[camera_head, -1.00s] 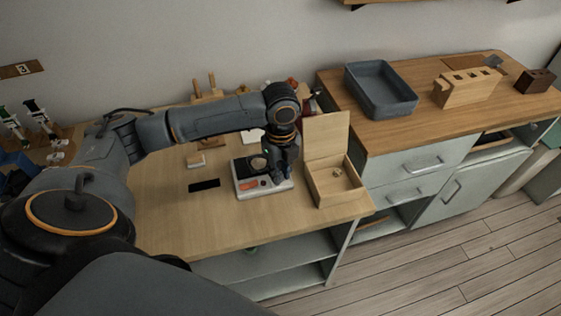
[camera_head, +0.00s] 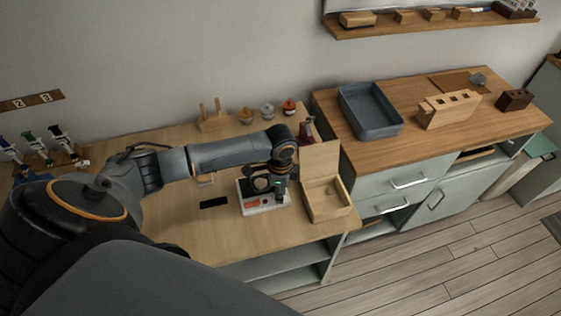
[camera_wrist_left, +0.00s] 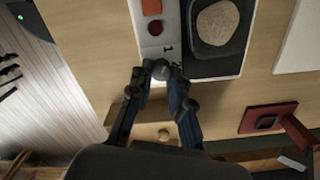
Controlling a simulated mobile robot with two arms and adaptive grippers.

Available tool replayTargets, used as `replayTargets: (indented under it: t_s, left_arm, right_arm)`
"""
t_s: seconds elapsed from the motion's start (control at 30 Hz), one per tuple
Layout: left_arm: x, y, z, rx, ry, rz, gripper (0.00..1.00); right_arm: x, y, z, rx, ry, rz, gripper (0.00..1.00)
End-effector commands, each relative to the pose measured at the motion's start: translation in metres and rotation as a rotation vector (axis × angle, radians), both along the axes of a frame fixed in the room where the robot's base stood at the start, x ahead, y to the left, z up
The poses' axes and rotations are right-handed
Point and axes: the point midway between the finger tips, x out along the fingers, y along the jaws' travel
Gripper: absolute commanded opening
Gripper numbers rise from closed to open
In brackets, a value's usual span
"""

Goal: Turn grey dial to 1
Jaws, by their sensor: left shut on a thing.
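The white device (camera_head: 265,209) stands on the wooden bench, with a black top plate and a red-orange patch on its front. In the left wrist view the device (camera_wrist_left: 152,45) shows its front strip, and a round tan thing (camera_wrist_left: 215,22) lies on its black plate (camera_wrist_left: 215,63). My left gripper (camera_head: 279,188) reaches down over the device's right side. In the left wrist view the left gripper (camera_wrist_left: 159,74) has its fingertips on either side of the small grey dial (camera_wrist_left: 160,69) and is shut on it. The dial's setting cannot be read. My right gripper is out of view.
An open wooden box (camera_head: 328,203) with a raised lid stands close to the right of the device. A black flat piece (camera_head: 214,202) lies to its left. Jars (camera_head: 267,111) and a red flask (camera_head: 307,130) stand behind. A grey tray (camera_head: 371,112) is on the right counter.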

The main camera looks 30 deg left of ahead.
Motion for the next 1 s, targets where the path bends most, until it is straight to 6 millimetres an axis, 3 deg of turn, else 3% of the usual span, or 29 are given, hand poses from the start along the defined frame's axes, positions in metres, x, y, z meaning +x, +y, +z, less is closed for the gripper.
replayTargets:
  t_s: [0.63,0.67,0.77,1.0]
  left_arm:
    - [0.0004,0.0001,-0.0001,0.000,0.000,0.053,0.00]
    - [0.0004,0.0000,-0.0001,0.000,0.000,0.053,0.23]
    - [0.0004,0.0001,0.0000,0.000,0.000,0.052,0.42]
    - [0.0005,0.0001,0.0000,0.000,0.000,0.052,0.42]
  right_arm:
    - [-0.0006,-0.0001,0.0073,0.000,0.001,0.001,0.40]
    - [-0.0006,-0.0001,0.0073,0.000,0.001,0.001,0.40]
    - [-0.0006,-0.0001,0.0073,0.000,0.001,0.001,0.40]
    - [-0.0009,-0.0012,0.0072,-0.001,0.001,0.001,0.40]
